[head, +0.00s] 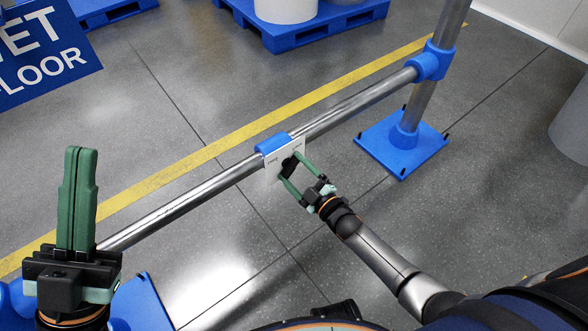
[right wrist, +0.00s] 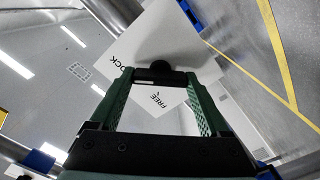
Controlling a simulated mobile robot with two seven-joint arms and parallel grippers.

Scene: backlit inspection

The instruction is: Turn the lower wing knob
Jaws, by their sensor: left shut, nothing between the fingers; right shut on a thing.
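A black wing knob (head: 289,164) sits on a white plate (head: 272,175) fixed to a horizontal metal rail. The knob also shows in the right wrist view (right wrist: 160,72). The plate there (right wrist: 150,40) carries the words "LOCK", partly cut off, and "FREE". My right gripper (head: 295,171) has its green fingers on either side of the knob and is shut on it. The fingers partly hide the knob and plate, so its exact angle is hard to tell. My left gripper (head: 80,153) is shut and empty, pointing up at the lower left, apart from the plate.
The metal rail (head: 345,115) runs diagonally, with a blue clamp (head: 272,143) above the plate. It joins a post on a blue base (head: 402,143) at right. Blue pallets (head: 330,25) stand behind. A blue floor sign (head: 45,50) is upper left. A yellow line (head: 180,172) crosses the floor.

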